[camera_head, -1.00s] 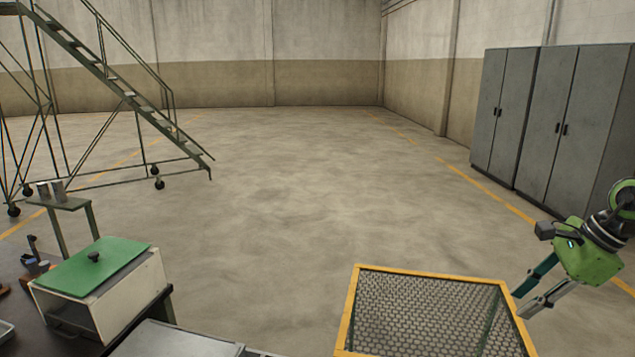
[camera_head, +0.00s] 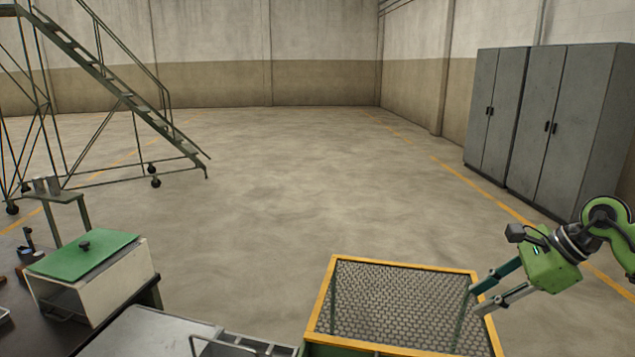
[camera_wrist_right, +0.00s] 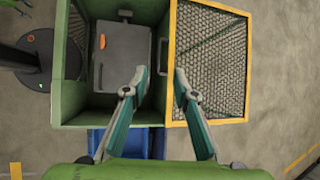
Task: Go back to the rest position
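My right gripper (camera_head: 474,300) is at the right of the head view, over the right edge of a yellow-framed mesh panel (camera_head: 400,262). Its two fingers are spread apart with nothing between them. In the right wrist view, the gripper (camera_wrist_right: 160,78) points down above a green bin (camera_wrist_right: 72,100) and the mesh panel (camera_wrist_right: 208,60) beside it. Inside the bin are a grey plate and a small orange item (camera_wrist_right: 103,41). My left gripper is not in the head view.
A white box with a green lid (camera_head: 85,255) stands on the dark table at the left. A rolling staircase (camera_head: 110,80) is at the back left and grey cabinets (camera_head: 560,120) are at the right. The middle floor is clear. A blue container (camera_wrist_right: 132,142) shows below the bin.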

